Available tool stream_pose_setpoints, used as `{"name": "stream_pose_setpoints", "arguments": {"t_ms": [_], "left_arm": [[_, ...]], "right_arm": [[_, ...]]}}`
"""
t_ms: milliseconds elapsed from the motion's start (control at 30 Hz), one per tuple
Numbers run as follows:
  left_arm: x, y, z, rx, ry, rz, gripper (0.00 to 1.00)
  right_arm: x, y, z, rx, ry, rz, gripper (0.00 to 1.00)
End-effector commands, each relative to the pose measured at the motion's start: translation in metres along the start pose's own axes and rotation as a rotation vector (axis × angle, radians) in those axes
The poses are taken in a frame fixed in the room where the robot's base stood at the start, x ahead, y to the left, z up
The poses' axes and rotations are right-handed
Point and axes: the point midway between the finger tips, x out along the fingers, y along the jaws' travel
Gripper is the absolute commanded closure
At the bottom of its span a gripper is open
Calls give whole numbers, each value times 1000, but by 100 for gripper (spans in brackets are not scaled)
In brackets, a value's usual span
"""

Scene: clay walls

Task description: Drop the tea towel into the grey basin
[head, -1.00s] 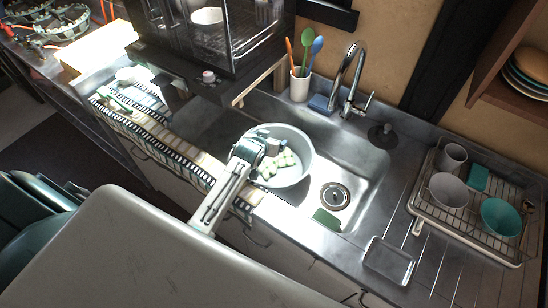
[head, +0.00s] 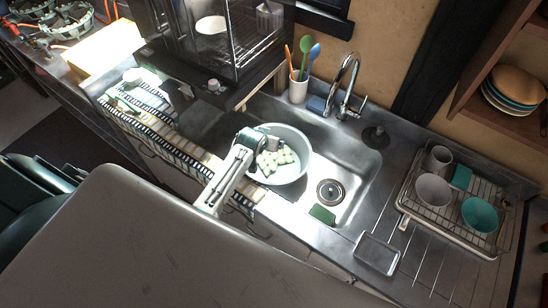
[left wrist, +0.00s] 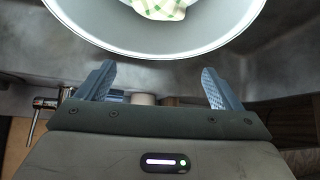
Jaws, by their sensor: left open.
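The tea towel (head: 279,160) is white with green checks and lies crumpled inside the grey basin (head: 302,172). The basin is round and stands in the left part of the sink. My left gripper (head: 262,137) is at the basin's left side in the head view, its fingers partly hidden by the hand. In the left wrist view the gripper (left wrist: 160,82) is open with nothing between its fingers. That view also shows the basin rim (left wrist: 235,22) and part of the towel (left wrist: 165,8), apart from the fingers. My right gripper is in neither view.
A tap (head: 346,88) and a utensil cup (head: 298,90) stand behind the sink. A dish rack (head: 412,205) with cups and bowls is on the right. A glass-fronted appliance (head: 228,75) is at the back left. A green sponge (head: 322,214) lies by the sink's front edge.

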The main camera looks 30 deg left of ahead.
Motion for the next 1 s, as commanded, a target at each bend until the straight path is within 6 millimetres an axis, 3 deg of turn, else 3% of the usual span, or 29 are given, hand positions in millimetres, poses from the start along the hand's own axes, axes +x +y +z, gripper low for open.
{"name": "stream_pose_setpoints", "arguments": {"t_ms": [367, 1000], "left_arm": [[-5, 0, 1, 0, 0, 0, 13], [-99, 0, 1, 1, 1, 0, 13]], "right_arm": [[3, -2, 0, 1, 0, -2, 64], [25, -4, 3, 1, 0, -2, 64]]}}
